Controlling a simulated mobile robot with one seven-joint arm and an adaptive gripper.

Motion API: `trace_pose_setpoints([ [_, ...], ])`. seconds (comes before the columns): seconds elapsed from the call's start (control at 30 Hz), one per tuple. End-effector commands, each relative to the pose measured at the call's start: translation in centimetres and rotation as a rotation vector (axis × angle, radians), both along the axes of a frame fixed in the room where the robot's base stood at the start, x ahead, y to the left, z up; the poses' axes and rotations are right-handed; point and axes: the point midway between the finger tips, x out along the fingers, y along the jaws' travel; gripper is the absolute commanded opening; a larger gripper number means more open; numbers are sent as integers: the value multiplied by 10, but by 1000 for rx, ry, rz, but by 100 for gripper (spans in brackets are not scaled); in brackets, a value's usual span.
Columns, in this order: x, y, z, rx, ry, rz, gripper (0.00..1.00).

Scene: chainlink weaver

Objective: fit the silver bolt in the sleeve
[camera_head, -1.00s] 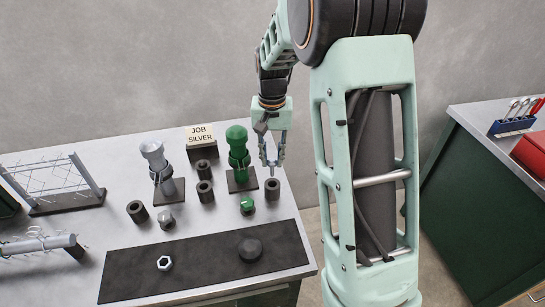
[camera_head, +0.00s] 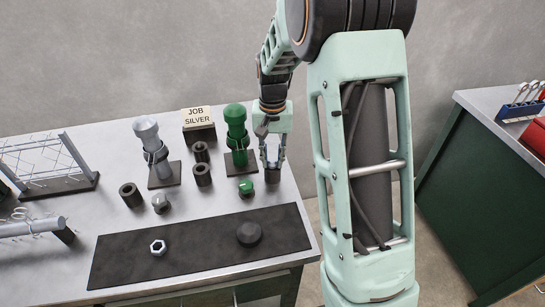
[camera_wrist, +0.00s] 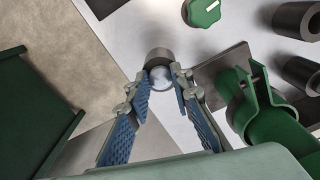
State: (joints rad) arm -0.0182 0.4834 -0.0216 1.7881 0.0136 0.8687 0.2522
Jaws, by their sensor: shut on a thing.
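A dark grey sleeve (camera_head: 273,176) stands at the table's right edge, and it shows in the wrist view (camera_wrist: 160,54). My gripper (camera_head: 273,163) points down, with its fingers closed on either side of the sleeve's top. In the wrist view, the blue-padded fingertips (camera_wrist: 162,78) flank it, and a pale round patch shows at its end; I cannot tell what this is. A tall silver piece (camera_head: 146,131) with a thick head stands in a clamp on a dark base. A short silver knob-headed piece (camera_head: 160,203) sits on the table. I cannot tell which is the bolt.
A green clamped piece (camera_head: 236,118) stands close left of my gripper. Other dark sleeves (camera_head: 202,175) and a green knob (camera_head: 246,188) stand nearby. A black mat (camera_head: 200,262) in front holds a hex nut (camera_head: 158,247) and a dark disc (camera_head: 249,234). A sign (camera_head: 198,116) reads JOB SILVER.

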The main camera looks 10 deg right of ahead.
Motion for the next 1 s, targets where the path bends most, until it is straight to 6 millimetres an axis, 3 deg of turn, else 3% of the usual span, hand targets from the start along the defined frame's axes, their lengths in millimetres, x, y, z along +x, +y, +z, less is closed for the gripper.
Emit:
trace_pose_setpoints([
  [0.03,0,0,0,0,0,0,0],
  [0.07,0,0,0,0,0,0,21],
  [0.23,0,0,0,0,0,0,40],
  [0.63,0,0,8,0,-1,0,41],
  [1.0,1,0,82,0,-5,0,41],
])
